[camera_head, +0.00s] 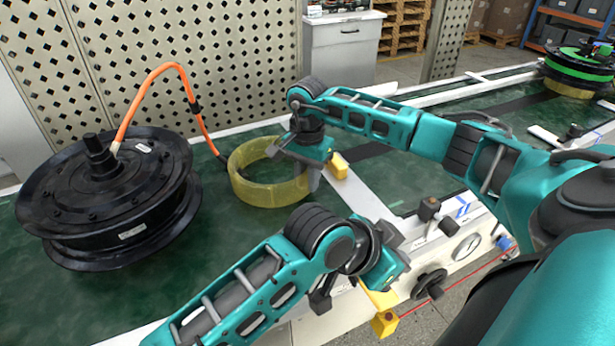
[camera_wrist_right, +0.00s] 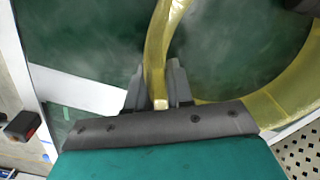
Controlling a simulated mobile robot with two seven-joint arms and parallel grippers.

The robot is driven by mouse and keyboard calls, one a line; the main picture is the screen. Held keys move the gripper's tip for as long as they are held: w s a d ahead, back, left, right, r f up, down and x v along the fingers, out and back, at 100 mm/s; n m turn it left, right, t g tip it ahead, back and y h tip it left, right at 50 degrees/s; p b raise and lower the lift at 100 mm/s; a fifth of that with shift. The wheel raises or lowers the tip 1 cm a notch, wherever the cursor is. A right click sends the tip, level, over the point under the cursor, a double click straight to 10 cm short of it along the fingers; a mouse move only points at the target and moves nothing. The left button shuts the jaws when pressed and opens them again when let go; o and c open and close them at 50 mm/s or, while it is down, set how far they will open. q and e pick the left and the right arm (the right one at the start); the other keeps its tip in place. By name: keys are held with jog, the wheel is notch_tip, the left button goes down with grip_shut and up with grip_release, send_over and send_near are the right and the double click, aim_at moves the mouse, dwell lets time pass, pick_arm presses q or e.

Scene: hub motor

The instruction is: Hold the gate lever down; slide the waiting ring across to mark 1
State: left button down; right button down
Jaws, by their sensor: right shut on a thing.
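The translucent yellow ring (camera_head: 262,188) lies on the green surface, right of the big black hub motor (camera_head: 110,195). My right gripper (camera_head: 301,172) is shut on the ring's near right wall. In the right wrist view the wall of the ring (camera_wrist_right: 164,40) runs between the two grey fingers (camera_wrist_right: 159,92). The yellow gate lever (camera_head: 384,322) sticks out at the front edge of the bench. My left gripper (camera_head: 352,284) is low over it, at its inner end. Its fingers are mostly hidden, so contact and opening cannot be told.
An orange cable (camera_head: 172,68) arches from the motor to the surface by the ring. A small yellow block (camera_head: 338,166) stands just right of the ring, by a white strip (camera_head: 368,195). A dial gauge (camera_head: 466,247) and black knob (camera_head: 429,283) are on the front panel.

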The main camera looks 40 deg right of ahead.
jog(key=shift+r, duration=0.1)
jog(key=c, duration=0.9)
grip_release()
jog(key=shift+r, duration=0.1)
jog(key=shift+r+p, duration=3.15)
jog(key=shift+r, duration=1.2)
jog(key=shift+r, duration=0.1)
